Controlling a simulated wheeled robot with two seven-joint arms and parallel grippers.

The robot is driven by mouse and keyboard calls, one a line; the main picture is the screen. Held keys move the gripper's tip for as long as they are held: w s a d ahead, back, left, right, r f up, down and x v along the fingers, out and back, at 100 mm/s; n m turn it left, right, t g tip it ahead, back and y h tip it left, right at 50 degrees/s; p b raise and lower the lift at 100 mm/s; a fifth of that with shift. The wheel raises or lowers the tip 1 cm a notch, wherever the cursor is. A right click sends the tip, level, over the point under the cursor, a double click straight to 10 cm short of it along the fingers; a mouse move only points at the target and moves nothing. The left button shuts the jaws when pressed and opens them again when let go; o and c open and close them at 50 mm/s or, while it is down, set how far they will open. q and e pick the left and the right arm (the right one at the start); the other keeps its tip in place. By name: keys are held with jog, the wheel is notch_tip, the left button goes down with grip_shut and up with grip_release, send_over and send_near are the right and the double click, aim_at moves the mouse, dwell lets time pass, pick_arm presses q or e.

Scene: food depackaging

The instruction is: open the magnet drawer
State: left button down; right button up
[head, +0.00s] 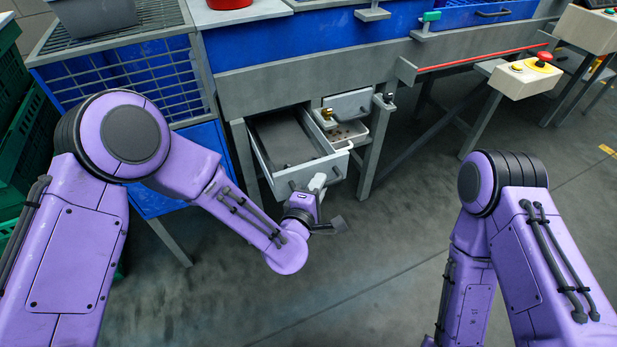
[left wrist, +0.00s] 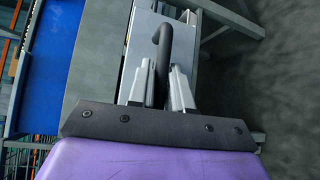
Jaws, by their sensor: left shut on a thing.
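The magnet drawer (head: 309,173) is a light grey drawer under the workbench, pulled well out, with its dark inside showing. Its front panel (left wrist: 150,22) and black bar handle (left wrist: 163,42) show in the left wrist view. My left gripper (head: 317,184) is at the drawer's front in the head view. In the left wrist view its two metal fingers (left wrist: 162,82) stand on both sides of the handle, closed on it. My right arm is in the head view, but its gripper is out of the picture.
A smaller white tray (head: 353,133) with small bits in it sits right of the drawer, under a brass-coloured part (head: 327,118). Grey bench legs (head: 374,150) stand close by. A blue mesh-sided bin (head: 180,137) is at left. The floor in front is clear.

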pick_arm(q)
jog(key=shift+s+d, duration=0.3)
jog(key=shift+s, duration=0.45)
pick_arm(e)
jog(key=shift+s, duration=0.35)
pick_arm(q)
jog(key=c, duration=1.2)
grip_release()
jog(key=shift+o, duration=0.2)
jog(key=shift+s, duration=0.1)
jog(key=v, duration=1)
jog(key=shift+s, duration=0.15)
pick_arm(e)
jog(key=shift+r, duration=0.15)
